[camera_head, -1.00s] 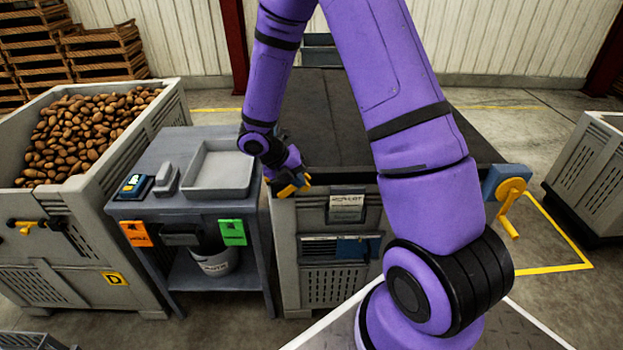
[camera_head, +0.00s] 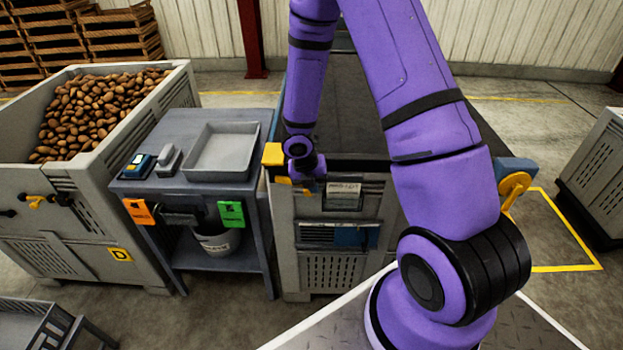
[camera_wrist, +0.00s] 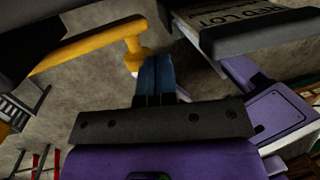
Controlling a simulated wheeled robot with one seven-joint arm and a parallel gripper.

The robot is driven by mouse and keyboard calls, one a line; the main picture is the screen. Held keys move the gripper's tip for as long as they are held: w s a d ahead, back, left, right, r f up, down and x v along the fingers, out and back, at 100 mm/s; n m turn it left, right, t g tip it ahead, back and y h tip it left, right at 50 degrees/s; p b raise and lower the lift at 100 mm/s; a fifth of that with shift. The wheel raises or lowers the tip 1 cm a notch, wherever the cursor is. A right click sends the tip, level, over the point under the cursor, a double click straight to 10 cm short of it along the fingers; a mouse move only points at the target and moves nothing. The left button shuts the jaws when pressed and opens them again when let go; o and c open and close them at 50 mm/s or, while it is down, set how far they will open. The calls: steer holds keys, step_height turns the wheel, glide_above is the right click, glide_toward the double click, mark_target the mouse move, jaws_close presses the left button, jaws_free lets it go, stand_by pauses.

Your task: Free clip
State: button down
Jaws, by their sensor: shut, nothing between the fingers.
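The grey bin (camera_head: 385,205) stands at the middle with a yellow block (camera_head: 272,154) at its near left corner. A yellow lever (camera_head: 284,180) shows below the block, and in the wrist view a yellow bar (camera_wrist: 90,48) ends in a knob beside my fingertips. I cannot tell if they touch. A lot card (camera_head: 343,194) hangs on the bin's front; it also shows, cut off, in the wrist view (camera_wrist: 245,14). My gripper (camera_wrist: 154,62) is shut and empty, its blue fingers together. In the head view my wrist hides part of it. I cannot tell which part is the clip.
Left of the bin is a grey stand (camera_head: 180,197) with a tray (camera_head: 222,150), an orange tag (camera_head: 138,211) and a green tag (camera_head: 232,214). A potato crate (camera_head: 75,180) stands further left. A yellow crank (camera_head: 515,190) sticks out at the bin's right corner.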

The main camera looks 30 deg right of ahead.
steer(key=shift+f, duration=1.05)
